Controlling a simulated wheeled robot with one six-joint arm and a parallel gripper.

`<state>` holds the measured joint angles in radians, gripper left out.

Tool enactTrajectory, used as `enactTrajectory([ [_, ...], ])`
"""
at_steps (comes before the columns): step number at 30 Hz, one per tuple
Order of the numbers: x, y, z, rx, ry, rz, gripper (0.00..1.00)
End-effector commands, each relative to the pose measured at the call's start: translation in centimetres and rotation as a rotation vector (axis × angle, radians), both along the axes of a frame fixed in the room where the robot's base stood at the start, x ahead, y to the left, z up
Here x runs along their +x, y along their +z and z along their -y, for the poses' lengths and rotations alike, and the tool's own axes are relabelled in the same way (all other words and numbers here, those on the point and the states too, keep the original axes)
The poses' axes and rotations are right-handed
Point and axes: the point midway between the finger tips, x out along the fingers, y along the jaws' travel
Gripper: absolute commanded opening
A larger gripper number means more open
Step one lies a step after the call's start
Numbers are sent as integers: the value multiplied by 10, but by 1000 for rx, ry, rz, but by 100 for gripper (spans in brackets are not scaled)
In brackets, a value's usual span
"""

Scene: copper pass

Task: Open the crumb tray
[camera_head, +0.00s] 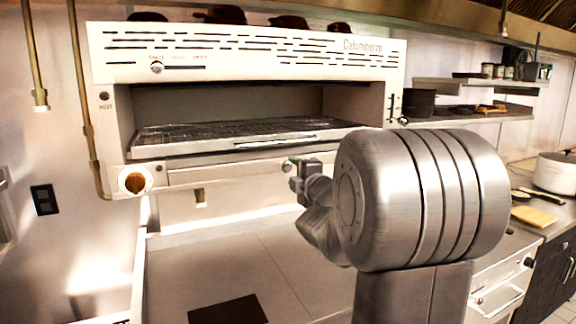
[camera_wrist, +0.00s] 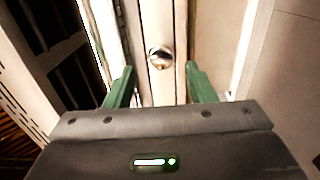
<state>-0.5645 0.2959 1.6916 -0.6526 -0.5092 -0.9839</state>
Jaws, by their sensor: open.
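The crumb tray appears to be the long pale strip (camera_head: 225,174) low on the front of the white broiler (camera_head: 250,45), under the grill rack; it looks closed, flush with the front. A round metal knob (camera_wrist: 160,57) sits on this pale strip (camera_wrist: 165,90) in the wrist view. My gripper (camera_wrist: 160,66) is open, with its green fingers on either side of the knob and a visible gap to each. In the head view my gripper (camera_head: 297,167) is at the right part of the strip, and my arm hides the strip's right end.
The grill rack (camera_head: 235,132) sits in the broiler opening above. A brown dial (camera_head: 135,181) is at the lower left of the front. The steel counter (camera_head: 220,265) below is mostly clear, with a dark square (camera_head: 228,311) near its front. A white pot (camera_head: 556,173) stands far right.

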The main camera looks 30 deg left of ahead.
Motion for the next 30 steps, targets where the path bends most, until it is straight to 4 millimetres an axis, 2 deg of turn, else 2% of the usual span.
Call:
enactTrajectory([
  [3, 14, 1, -18, 0, 1, -3, 50],
  [10, 33, 1, -39, 1, 0, -2, 50],
  [23, 39, 0, -46, 1, -1, -2, 50],
  [30, 39, 0, -45, 1, -1, -2, 5],
])
